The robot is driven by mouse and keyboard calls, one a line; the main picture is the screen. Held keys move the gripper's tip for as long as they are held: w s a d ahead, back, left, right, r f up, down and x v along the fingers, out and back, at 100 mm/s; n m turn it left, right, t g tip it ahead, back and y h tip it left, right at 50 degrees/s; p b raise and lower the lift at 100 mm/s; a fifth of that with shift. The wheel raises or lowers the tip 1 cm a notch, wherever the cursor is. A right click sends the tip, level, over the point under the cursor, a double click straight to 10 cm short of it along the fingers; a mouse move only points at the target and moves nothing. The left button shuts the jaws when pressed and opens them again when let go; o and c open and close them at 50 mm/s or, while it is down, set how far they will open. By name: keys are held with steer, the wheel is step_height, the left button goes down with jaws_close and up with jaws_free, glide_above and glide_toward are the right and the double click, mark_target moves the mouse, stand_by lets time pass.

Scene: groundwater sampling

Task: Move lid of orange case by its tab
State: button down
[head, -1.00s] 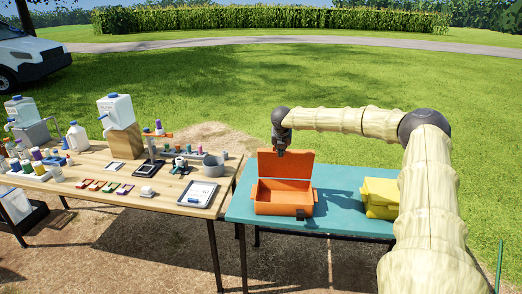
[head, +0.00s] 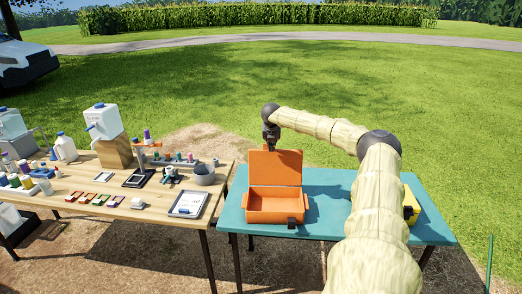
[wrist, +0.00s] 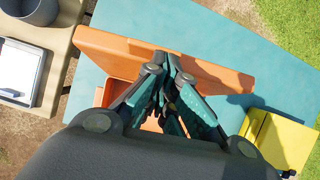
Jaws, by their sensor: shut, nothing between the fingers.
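The orange case (head: 274,205) stands on the teal table with its lid (head: 275,166) raised upright at the back. A dark tab (head: 292,223) shows at the front right of the case. My gripper (head: 271,142) is at the top edge of the lid, slightly behind or above it in the head view. In the wrist view my gripper (wrist: 172,62) is shut and empty, its fingertips at the lid's edge; the lid (wrist: 222,78) passes beyond the fingers. Whether the fingers touch the lid I cannot tell. The fingers hide part of the case's inside.
A yellow case (head: 411,206) lies on the teal table (head: 334,184) to the right, partly hidden by my arm. Bare tabletop lies right of the orange case.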

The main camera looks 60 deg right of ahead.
steer(key=shift+s+d+f+m+y, duration=0.15)
steer(key=shift+s+d+m+y, duration=0.1)
steer(key=shift+d, duration=0.1)
steer(key=shift+s+d+f+m+y, duration=0.1)
steer(key=shift+d+f+m+y, duration=0.05)
steer(key=shift+d+m, duration=0.15)
steer(key=shift+s+r, duration=0.1)
steer(key=shift+r, duration=0.1)
step_height(320, 180, up, 8)
steer(key=d+p, duration=0.1)
steer(key=p, duration=0.1)
steer(key=shift+d+m+y, duration=0.3)
steer(key=shift+m, duration=0.05)
